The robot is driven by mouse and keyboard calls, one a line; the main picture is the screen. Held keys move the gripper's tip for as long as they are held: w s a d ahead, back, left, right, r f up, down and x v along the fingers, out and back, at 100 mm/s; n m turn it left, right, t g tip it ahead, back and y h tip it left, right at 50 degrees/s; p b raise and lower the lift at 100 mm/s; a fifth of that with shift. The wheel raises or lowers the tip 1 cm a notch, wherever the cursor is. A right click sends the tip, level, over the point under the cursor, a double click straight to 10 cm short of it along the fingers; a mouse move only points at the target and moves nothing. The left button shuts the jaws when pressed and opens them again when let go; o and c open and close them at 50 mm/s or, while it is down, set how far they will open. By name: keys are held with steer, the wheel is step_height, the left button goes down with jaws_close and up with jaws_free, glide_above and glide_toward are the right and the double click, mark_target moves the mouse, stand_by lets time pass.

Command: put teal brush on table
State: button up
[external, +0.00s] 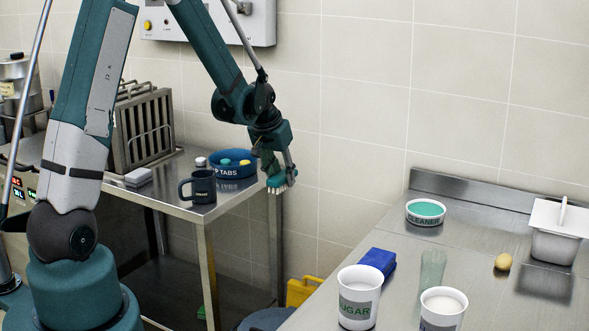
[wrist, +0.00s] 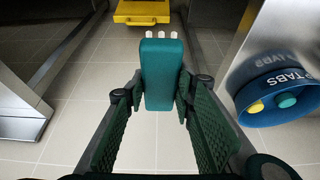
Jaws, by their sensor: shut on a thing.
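The teal brush (external: 278,182) is in my gripper (external: 281,172), its pale bristles pointing down in the external view. It hangs in the air just past the right edge of the left steel table (external: 160,195). In the wrist view the brush (wrist: 162,72) stands between the fingertips of my gripper (wrist: 160,92), which are shut on its sides. Tiled floor shows below it. A second steel table (external: 415,255) stands at the right.
A blue tabs bowl (external: 232,170), a dark mug (external: 199,187) and a rack (external: 145,128) stand on the left table. The right table holds a cleaner bowl (external: 425,212), a blue block (external: 378,261), a sugar tub (external: 358,298) and a potato-like item (external: 503,262). A yellow object (external: 300,291) is low between the tables.

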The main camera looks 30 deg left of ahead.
mark_target(282, 174)
step_height(282, 174, up, 9)
steer(key=shift+r, duration=0.15)
steer(key=s+a+f+n+g+y+p, duration=0.1)
steer(key=s+a+n+g+y, duration=0.15)
steer(key=a+n, duration=0.85)
steer(key=s+a+f+n+g+y, duration=0.1)
steer(key=s+a+n+g+y, duration=0.15)
steer(key=a+n, duration=0.8)
steer(key=s+a+r+n+g+h+p, duration=0.1)
steer(key=s+a+n+h, duration=0.1)
steer(key=s+a+n, duration=0.5)
steer(key=s+a+n+g+h, duration=0.1)
steer(key=s+a+n+g, duration=0.15)
steer(key=a, duration=0.75)
steer(key=s+a+r+n+g+h+p, duration=0.1)
steer(key=s+a+n+h, duration=0.1)
steer(key=s+a+n, duration=0.55)
steer(key=shift+m+t, duration=0.25)
steer(key=shift+m, duration=0.7)
steer(key=shift+w+a+f, duration=0.15)
steer(key=shift+w+f, duration=0.2)
steer(key=shift+f, duration=0.55)
steer(key=shift+w+a+f, duration=0.2)
steer(key=shift+w+f, duration=0.15)
steer(key=shift+f, duration=0.5)
steer(key=shift+w+a+f, duration=0.15)
steer(key=shift+w+f, duration=0.2)
steer(key=shift+f, duration=0.55)
steer(key=shift+w, duration=0.15)
